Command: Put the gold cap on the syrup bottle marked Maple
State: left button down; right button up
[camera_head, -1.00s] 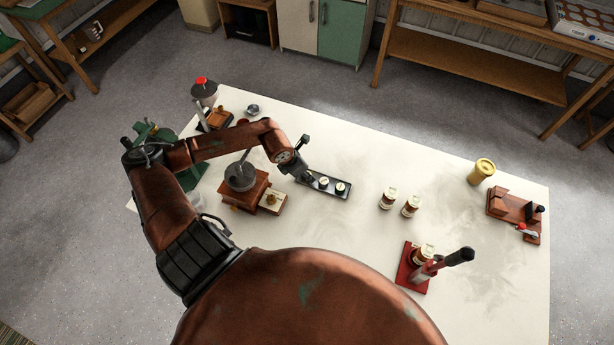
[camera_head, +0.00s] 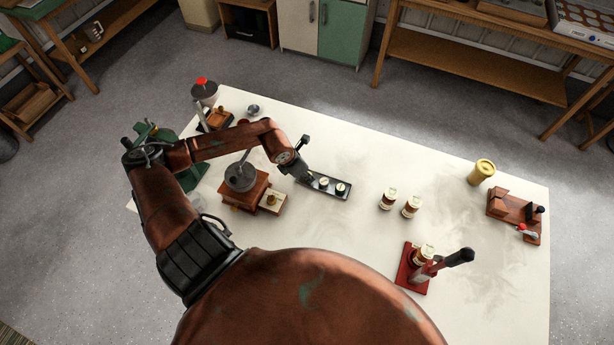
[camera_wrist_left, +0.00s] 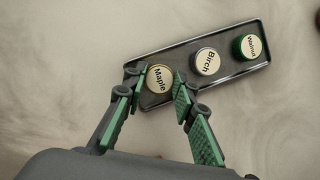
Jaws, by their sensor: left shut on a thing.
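The gold cap, labelled Maple (camera_wrist_left: 160,78), sits at the near left end of a dark tray (camera_wrist_left: 179,53) in the left wrist view. My left gripper (camera_wrist_left: 158,85) is shut on it, one finger at each side. The cap still looks seated in the tray. In the head view my left gripper (camera_head: 304,174) is at the tray's left end (camera_head: 325,198). Two amber bottles (camera_head: 387,199) (camera_head: 411,207) stand right of the tray. A third bottle (camera_head: 424,254) stands on a red-based press. The bottle labels are too small to read. My right gripper is not in view.
The tray also holds Birch (camera_wrist_left: 206,62) and Walnut (camera_wrist_left: 248,47) caps. A wooden grinder (camera_head: 240,187) stands left of the tray. A red press (camera_head: 413,279), a yellow canister (camera_head: 481,172) and a wooden block (camera_head: 512,206) stand right. The table between tray and bottles is clear.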

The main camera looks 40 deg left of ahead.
pick_arm(q)
jog(key=shift+r, duration=0.2)
jog(key=shift+r+p, duration=0.55)
jog(key=shift+r, duration=0.2)
jog(key=shift+r+p, duration=0.45)
jog(key=shift+r, duration=0.3)
jog(key=shift+r+p, duration=1)
jog(key=shift+r, duration=0.75)
jog(key=shift+d, duration=0.1)
